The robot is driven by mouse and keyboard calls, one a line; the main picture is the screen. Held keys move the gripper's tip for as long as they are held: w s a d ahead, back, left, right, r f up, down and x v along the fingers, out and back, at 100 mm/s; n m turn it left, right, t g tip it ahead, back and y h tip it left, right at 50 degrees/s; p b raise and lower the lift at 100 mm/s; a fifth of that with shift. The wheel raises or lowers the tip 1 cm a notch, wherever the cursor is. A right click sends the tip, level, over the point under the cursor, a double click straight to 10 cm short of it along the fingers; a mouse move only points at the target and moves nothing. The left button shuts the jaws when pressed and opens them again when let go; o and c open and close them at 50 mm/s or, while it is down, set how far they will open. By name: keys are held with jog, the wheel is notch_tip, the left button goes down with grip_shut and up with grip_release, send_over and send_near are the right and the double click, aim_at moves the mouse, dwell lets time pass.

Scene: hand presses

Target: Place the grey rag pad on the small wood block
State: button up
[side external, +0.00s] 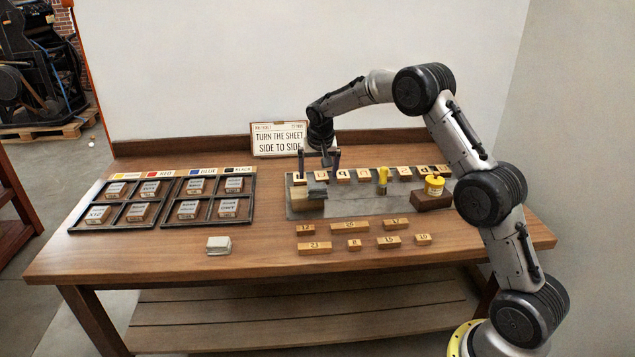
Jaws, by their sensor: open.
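A small dark grey pad (317,190), which looks like the grey rag pad, lies on top of a pale wood block (307,205) at the left front of the grey metal plate. It sits toward the block's right side; the exact contact is too small to tell. My gripper (318,177) points down just above and behind the pad, its two dark fingers spread apart with nothing seen between them. A pale grey-white stacked pad (218,246) lies on the table at front left; I cannot tell its material.
The grey metal plate (345,208) carries a row of lettered blocks, a yellow upright piece (382,178) and a yellow jar (434,185) on a dark brown block. Several numbered wood blocks lie in front. Black-framed trays (158,219) stand left. A sign (279,140) stands behind.

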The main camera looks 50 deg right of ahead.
jog(key=s+a+r+n+t+y, duration=0.1)
jog(key=s+a+r+n, duration=0.1)
jog(key=s+a+r, duration=0.6)
jog(key=s+a+r+n, duration=0.2)
jog(key=s+a+r, duration=0.3)
jog(key=s+r, duration=0.5)
jog(key=s+a+f+n, duration=0.1)
jog(key=s+a, duration=0.1)
jog(key=s, duration=0.5)
jog(key=s+a+f+n+t+y, duration=0.1)
jog(key=s+a+f+n, duration=0.1)
jog(key=s, duration=0.6)
jog(key=s+a+f+n+y, duration=0.1)
jog(key=s+a+n, duration=0.1)
jog(key=s, duration=0.5)
jog(key=shift+s+a+f, duration=0.35)
jog(key=shift+a+f, duration=0.05)
jog(key=shift+a, duration=0.1)
jog(key=shift+c, duration=0.6)
